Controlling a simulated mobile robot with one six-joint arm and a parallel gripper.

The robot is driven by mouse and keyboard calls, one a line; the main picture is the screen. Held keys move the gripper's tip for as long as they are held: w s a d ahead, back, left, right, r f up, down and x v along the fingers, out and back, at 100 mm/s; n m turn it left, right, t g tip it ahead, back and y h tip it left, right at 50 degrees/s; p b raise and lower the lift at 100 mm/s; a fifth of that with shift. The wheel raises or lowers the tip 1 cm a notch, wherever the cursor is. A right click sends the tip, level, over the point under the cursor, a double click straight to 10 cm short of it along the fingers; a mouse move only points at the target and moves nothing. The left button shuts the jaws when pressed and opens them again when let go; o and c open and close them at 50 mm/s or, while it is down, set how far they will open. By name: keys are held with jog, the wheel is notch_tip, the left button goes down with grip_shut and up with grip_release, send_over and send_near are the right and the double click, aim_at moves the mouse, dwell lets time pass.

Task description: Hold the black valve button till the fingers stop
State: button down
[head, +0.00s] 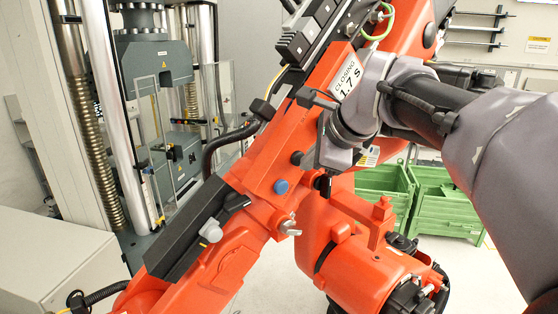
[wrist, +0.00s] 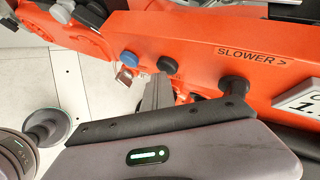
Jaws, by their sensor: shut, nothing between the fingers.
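The black valve button (wrist: 168,64) is a round dark cap on the side of an orange machine arm. It sits just right of a blue button (wrist: 129,57) in the wrist view. In the head view the black button (head: 297,158) is up and right of the blue one (head: 281,187). My gripper (wrist: 160,77) is shut and empty. Its grey fingertips end right at the black button's lower edge in the wrist view. I cannot tell whether they touch it or press it in. In the head view my wrist hides most of the fingers.
A black knob (wrist: 235,88) sits to the right, below the "SLOWER" lettering. A label (head: 347,77) reads "CLOSING 1.7 S". A testing frame (head: 130,130) stands left; green crates (head: 445,203) stand behind.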

jog(key=shift+s+d, duration=0.45)
jog(key=shift+s, duration=0.2)
jog(key=shift+b, duration=0.3)
jog(key=shift+s+d+b, duration=0.25)
jog(key=shift+s+d, duration=0.2)
jog(key=shift+s, duration=0.25)
jog(key=shift+s+d+b, duration=0.2)
jog(key=shift+s+d, duration=0.2)
jog(key=shift+s, duration=0.3)
jog(key=shift+s+d+b, duration=0.25)
jog(key=shift+s+d, duration=0.2)
jog(key=shift+s, duration=0.25)
